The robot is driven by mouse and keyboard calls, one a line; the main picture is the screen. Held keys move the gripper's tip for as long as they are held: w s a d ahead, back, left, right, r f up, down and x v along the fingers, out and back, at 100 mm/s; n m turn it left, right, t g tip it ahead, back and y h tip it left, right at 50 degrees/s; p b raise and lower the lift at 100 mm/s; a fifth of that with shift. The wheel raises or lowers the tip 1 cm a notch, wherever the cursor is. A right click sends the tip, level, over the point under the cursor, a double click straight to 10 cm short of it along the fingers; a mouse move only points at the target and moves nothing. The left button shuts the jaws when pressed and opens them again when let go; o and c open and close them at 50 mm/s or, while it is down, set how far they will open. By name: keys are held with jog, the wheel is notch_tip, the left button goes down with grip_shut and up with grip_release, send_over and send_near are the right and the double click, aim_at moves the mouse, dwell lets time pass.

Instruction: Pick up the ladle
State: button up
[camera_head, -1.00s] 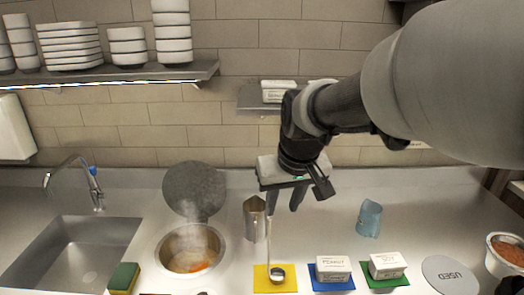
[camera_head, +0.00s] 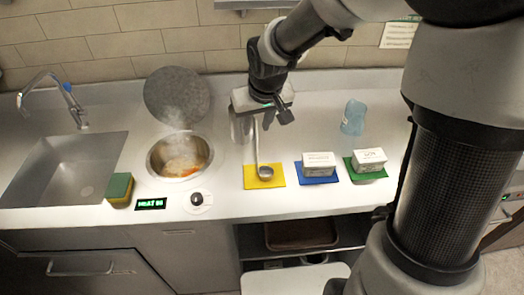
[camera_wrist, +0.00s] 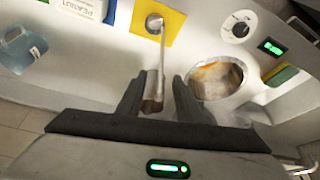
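The metal ladle has its round bowl on the yellow mat (camera_head: 280,180), and its long thin handle rises toward my gripper (camera_head: 275,118). The ladle bowl (camera_head: 265,172) also shows in the wrist view (camera_wrist: 154,22), with the handle running toward the gap between my fingers. My gripper (camera_wrist: 159,80) is open, with a finger on each side of the gap. The upper handle overlaps a metal pitcher (camera_wrist: 151,104) there; I cannot tell whether they touch. My gripper partly hides the pitcher in the head view.
A steaming pot well (camera_head: 178,158) lies left, with a sponge (camera_head: 119,188) and a sink (camera_head: 65,170) further left. White labelled tubs stand on the blue mat (camera_head: 318,180) and green mat (camera_head: 366,178). A blue translucent container (camera_head: 353,117) stands behind them.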

jog(key=x, duration=0.5)
jog(key=shift+s, duration=0.1)
grip_shut()
